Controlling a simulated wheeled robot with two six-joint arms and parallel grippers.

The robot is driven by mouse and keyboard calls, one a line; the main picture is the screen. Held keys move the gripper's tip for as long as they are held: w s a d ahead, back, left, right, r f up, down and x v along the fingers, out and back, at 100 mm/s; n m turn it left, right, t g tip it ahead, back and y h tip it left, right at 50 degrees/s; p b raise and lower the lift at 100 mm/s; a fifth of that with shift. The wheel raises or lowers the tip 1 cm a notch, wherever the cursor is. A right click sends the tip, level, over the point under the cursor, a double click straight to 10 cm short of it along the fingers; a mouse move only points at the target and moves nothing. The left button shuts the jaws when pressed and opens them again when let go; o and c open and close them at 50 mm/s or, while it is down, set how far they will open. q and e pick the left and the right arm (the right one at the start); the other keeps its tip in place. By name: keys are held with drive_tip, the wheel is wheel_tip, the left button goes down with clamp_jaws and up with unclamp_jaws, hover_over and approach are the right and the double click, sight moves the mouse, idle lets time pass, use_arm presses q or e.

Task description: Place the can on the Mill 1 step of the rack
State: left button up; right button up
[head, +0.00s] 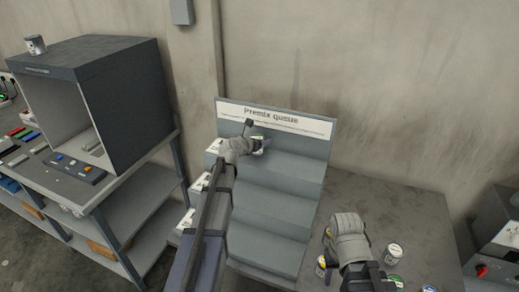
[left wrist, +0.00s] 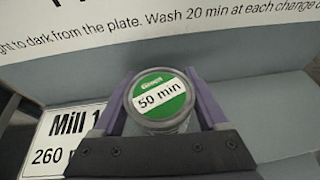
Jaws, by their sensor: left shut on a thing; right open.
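The can (left wrist: 160,98) has a green lid marked "Green 50 min". My left gripper (head: 258,146) is shut on it, one purple finger on each side in the left wrist view. The can also shows in the head view (head: 260,139), at the top step of the grey stepped rack (head: 276,201). The Mill 1 label (left wrist: 62,138) is just left of the can in the left wrist view. The can's base is hidden, so I cannot tell whether it touches the step. My right gripper (head: 368,279) is low over the table at right, open, its fingertips unclear.
The rack's header board reads "Premix Queue" (head: 290,121). Its lower steps look empty. Several cans, one pale (head: 393,251) and one yellowish (head: 321,267), stand on the dark table (head: 400,208) around my right gripper. A grey booth (head: 105,95) stands on a bench at left.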

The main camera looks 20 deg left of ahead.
use_arm(q)
wheel_tip(320, 180, down, 2)
drive_tip(key=shift+f+b, duration=0.2)
drive_tip(key=shift+b, duration=0.45)
drive_tip(key=shift+r, duration=0.15)
use_arm(e)
wheel_tip(320, 180, down, 2)
drive_tip(key=shift+f, duration=0.1)
drive_tip(key=shift+f, duration=0.1)
use_arm(q)
drive_tip(key=o, duration=1.1)
drive_tip(key=shift+f, duration=0.2)
drive_tip(key=o, duration=0.4)
